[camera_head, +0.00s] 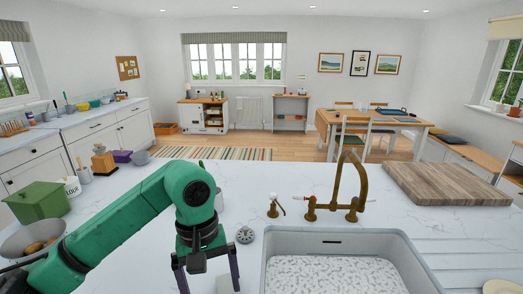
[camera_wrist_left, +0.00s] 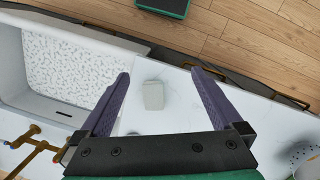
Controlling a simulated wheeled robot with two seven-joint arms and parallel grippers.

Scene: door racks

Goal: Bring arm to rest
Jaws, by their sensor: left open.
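My left arm is green and reaches from the left over the white marble counter (camera_head: 130,180). My left gripper (camera_head: 209,282) points down beside the sink, its dark purple fingers apart. In the left wrist view the gripper (camera_wrist_left: 159,74) is open, with nothing clamped between its fingers. A small pale grey block (camera_wrist_left: 153,95) lies on the counter below, showing in the gap between the fingers and apart from both. My right gripper is in neither view.
The sink (camera_head: 335,240) with a brass tap (camera_head: 350,185) lies right of the gripper. A round dial timer (camera_head: 245,234) sits close by. A wooden board (camera_head: 440,182) lies at the right. A green box (camera_head: 38,201) and a bowl (camera_head: 30,238) stand left.

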